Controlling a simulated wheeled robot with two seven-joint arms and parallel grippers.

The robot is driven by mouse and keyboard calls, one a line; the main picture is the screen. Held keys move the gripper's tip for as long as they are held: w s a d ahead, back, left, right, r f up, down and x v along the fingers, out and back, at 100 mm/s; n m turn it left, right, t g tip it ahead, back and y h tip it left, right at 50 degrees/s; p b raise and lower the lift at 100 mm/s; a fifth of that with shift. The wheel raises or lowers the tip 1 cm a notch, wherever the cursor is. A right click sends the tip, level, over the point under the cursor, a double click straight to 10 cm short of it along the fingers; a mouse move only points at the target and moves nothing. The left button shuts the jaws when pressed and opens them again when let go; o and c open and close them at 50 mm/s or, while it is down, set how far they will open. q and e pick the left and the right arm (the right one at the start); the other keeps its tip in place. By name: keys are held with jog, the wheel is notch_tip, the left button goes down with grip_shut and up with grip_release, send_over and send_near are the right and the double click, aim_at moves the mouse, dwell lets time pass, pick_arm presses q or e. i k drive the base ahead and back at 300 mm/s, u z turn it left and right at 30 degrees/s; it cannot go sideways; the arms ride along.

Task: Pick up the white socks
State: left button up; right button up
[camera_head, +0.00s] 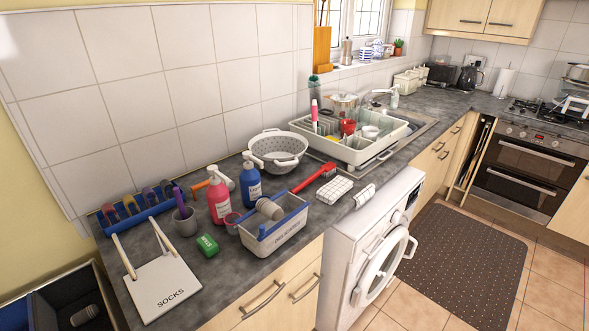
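I cannot surely pick out white socks. A small white rolled bundle (364,195) lies at the counter's front edge above the washing machine; it may be socks, but it is too small to tell. A folded white checked cloth (335,189) lies to its left. A white piece marked SOCKS (163,287), with two pale bars, is at the counter's near left end. A grey-white roll (84,315) lies in a dark open bin (42,301) at the lower left; I cannot tell what it is. Neither gripper is in view.
A white DELICATES tub (278,237), red bottle (218,200), blue bottle (251,183), green block (207,245) and red brush (314,177) crowd the counter. A colander (278,149) and dish rack (349,150) stand behind. The washing machine (372,240) is below. Floor lies right.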

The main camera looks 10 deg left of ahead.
aim_at(268, 209)
jog(key=z, duration=2)
jog(key=i, duration=2.55)
jog(key=u, duration=3)
